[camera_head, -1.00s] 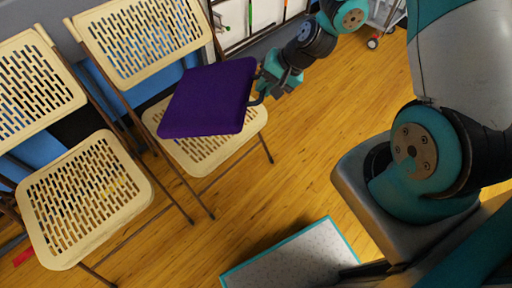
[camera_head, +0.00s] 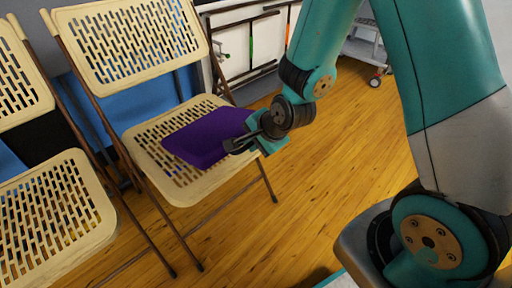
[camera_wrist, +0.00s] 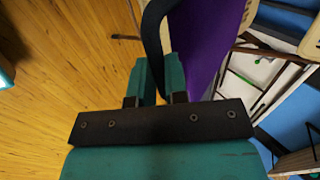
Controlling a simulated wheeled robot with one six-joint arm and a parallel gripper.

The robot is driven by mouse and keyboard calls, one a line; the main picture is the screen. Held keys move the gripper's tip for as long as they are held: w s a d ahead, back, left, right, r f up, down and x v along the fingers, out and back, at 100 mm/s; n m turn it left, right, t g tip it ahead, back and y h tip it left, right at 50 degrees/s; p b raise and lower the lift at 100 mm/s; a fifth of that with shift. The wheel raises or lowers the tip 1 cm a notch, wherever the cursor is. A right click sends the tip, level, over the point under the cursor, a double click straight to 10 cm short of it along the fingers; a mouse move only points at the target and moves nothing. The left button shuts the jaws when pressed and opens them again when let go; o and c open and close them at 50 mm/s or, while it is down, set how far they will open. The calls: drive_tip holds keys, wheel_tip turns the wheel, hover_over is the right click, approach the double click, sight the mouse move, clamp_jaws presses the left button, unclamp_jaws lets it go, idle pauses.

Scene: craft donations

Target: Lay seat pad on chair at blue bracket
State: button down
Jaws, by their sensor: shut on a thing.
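The purple seat pad (camera_head: 205,139) is over the seat of the right-hand cream chair (camera_head: 190,190) in the head view. My gripper (camera_head: 241,143) is shut on the pad's right edge. The pad covers much of the seat's middle and right; whether it touches the seat I cannot tell. In the wrist view, the pad (camera_wrist: 201,45) runs beyond my gripper's fingers (camera_wrist: 160,80), which are partly hidden by a dark strap-like part. I cannot make out a blue bracket for certain.
A second cream chair (camera_head: 55,215) stands close on the left. Behind is a white panel (camera_head: 232,45) with dark rails and green and orange pieces. A wheeled cart (camera_head: 372,50) stands at the back. The wooden floor (camera_head: 310,190) right of the chair is clear.

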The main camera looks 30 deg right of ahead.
drive_tip(key=w+a+f+b, duration=0.1)
drive_tip(key=w+f, duration=0.1)
drive_tip(key=w, duration=0.1)
drive_tip(key=w+a+f+b, duration=0.1)
drive_tip(key=w+f+b, duration=0.1)
drive_tip(key=w, duration=0.2)
drive_tip(key=w+a+f+b, duration=0.1)
drive_tip(key=w+f+b, duration=0.1)
drive_tip(key=w+f, duration=0.1)
drive_tip(key=shift+w+a, duration=0.35)
drive_tip(key=shift+b+x, duration=0.75)
drive_tip(key=shift+x, duration=0.35)
drive_tip(key=shift+b+x, duration=0.35)
drive_tip(key=shift+x, duration=0.5)
drive_tip(key=shift+s+f, duration=0.1)
drive_tip(key=shift+s, duration=0.05)
drive_tip(key=c, duration=1.1)
unclamp_jaws()
drive_tip(key=shift+o, duration=0.2)
drive_tip(key=shift+d, duration=0.1)
